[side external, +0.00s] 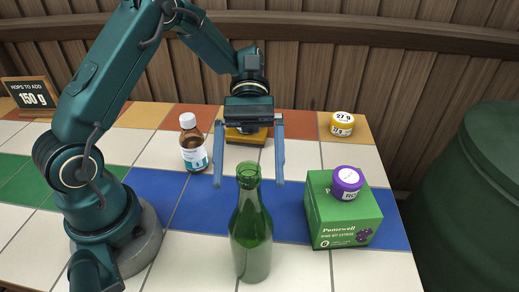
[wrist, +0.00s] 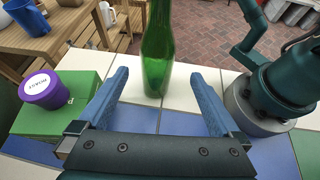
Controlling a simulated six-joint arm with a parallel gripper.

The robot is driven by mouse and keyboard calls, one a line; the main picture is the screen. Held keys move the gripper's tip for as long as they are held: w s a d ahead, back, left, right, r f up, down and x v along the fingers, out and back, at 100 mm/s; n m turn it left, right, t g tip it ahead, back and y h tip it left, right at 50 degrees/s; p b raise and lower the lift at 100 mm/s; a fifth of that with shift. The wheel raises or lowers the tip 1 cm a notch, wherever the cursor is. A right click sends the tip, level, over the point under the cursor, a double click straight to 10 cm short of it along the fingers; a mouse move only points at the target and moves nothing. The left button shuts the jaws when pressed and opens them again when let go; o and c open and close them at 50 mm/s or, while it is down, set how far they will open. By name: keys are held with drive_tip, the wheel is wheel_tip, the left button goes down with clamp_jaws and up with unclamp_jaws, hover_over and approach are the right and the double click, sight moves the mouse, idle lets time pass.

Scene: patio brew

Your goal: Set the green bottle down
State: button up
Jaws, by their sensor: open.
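The green bottle (side external: 251,228) stands upright on the white tiles near the front edge of the table in the side external view. In the wrist view the green bottle (wrist: 157,50) stands beyond the fingertips, its top cut off by the frame. My gripper (side external: 249,184) is open, with its two blue fingers spread wide and pointing down, behind the bottle in the side view. In the wrist view my gripper (wrist: 160,80) has nothing between its fingers, and a gap shows between it and the bottle.
A green box (side external: 343,218) with a purple-lidded tub (side external: 346,183) on it stands right of the bottle. A large green barrel (side external: 470,190) is off the table's right.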

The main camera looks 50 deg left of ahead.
drive_tip(key=s+a+r+m+t+y, duration=0.4)
drive_tip(key=m+t+y, duration=0.6)
drive_tip(key=t, duration=0.3)
drive_tip(key=s+a, duration=0.1)
drive_tip(key=a, duration=0.1)
drive_tip(key=shift+s+a+r, duration=0.15)
drive_tip(key=shift+a, duration=0.2)
